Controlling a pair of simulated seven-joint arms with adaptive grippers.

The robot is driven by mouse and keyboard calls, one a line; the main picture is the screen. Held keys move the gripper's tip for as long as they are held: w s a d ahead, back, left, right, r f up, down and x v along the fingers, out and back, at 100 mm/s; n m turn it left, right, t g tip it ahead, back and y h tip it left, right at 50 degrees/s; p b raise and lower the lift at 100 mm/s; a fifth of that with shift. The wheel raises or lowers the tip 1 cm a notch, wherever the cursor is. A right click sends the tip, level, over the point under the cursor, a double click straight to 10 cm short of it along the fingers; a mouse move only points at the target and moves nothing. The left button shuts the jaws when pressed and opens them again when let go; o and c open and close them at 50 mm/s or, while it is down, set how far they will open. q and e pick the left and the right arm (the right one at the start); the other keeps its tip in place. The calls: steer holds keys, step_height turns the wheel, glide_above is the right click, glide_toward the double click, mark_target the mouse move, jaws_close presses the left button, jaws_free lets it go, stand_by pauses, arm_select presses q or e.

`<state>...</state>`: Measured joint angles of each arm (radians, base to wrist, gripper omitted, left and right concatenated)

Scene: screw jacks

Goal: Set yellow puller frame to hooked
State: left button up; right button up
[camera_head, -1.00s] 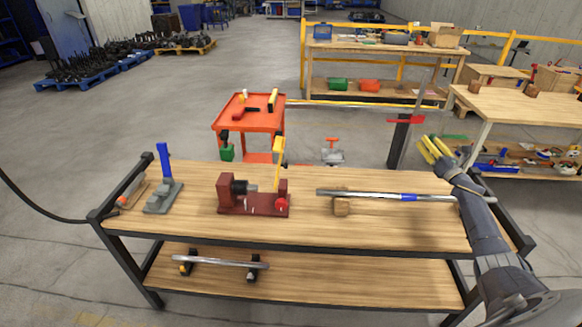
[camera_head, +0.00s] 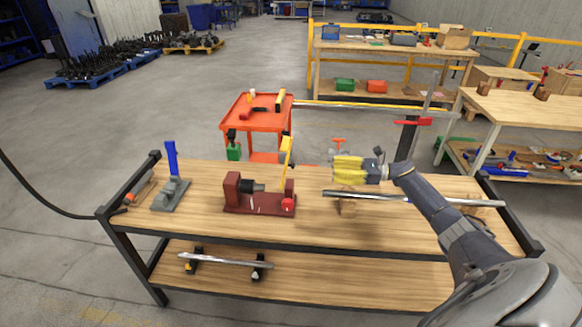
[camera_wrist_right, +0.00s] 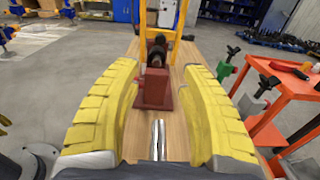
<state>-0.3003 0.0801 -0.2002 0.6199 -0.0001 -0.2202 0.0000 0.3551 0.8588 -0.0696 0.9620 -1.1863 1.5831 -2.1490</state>
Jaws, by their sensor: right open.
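The yellow puller frame (camera_head: 288,146) rises from the right end of the dark red jack fixture (camera_head: 258,208) on the workbench, leaning slightly. In the right wrist view the frame (camera_wrist_right: 144,20) shows as a yellow arch behind the fixture's red block (camera_wrist_right: 154,90); whether it is hooked cannot be told. My right gripper (camera_head: 334,168) has yellow fingers pointing left, to the right of the frame and apart from it, above the bench. Its fingers are spread and empty in the wrist view (camera_wrist_right: 160,68). My left gripper is out of view.
A long metal bar (camera_head: 385,196) lies on wooden blocks below my right gripper. A grey stand with a blue lever (camera_head: 171,158) is at the bench's left. An orange cart (camera_head: 256,118) stands behind the bench. The bench front is mostly clear.

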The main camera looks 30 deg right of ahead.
mark_target(293, 166)
steer(key=x, duration=1.5)
steer(key=shift+w, duration=0.15)
jaws_close()
